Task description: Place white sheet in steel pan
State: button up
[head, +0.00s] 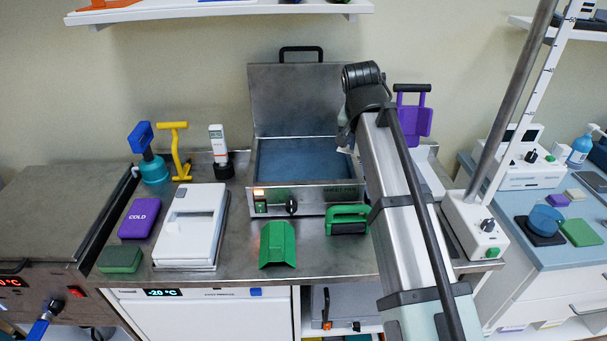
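The steel pan (305,195) is a square steel bath at the back middle of the bench. Its hinged lid (295,100) stands open behind it, and blue-grey liquid or a blue-grey floor shows inside. My gripper (344,140) is over the pan's right edge, mostly hidden behind my own wrist and arm. I cannot see whether its fingers are open or shut. A small pale edge (346,151) shows just below it; I cannot tell whether this is the white sheet. A white flat surface (428,172) right of my arm is partly hidden.
A white-lidded box (190,225), purple cold pack (139,218) and green block (121,259) are at left. A green angled piece (278,246) and green-handled tool (347,219) lie in front of the pan. A purple-handled holder (413,120) stands right.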

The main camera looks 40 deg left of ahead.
aim_at(304, 176)
jog(key=s+a+f+n+y, duration=0.1)
jog(key=s+a+f+n, duration=0.1)
jog(key=a, duration=0.4)
jog(key=s+a+f+n+g, duration=0.1)
jog(key=s+a+f+n, duration=0.1)
jog(key=a, duration=0.5)
jog(key=shift+s+a+n+y, duration=0.2)
jog(key=shift+s+n+y, duration=0.2)
jog(key=shift+s+n, duration=0.15)
jog(key=shift+s+a+f, duration=0.1)
jog(key=shift+a+f, duration=0.1)
jog(key=shift+f, duration=0.1)
jog(key=shift+o, duration=0.2)
jog(key=shift+f, duration=4.9)
jog(key=shift+f, duration=0.2)
jog(key=o, duration=1)
jog(key=v, duration=1.2)
jog(key=shift+r, duration=0.3)
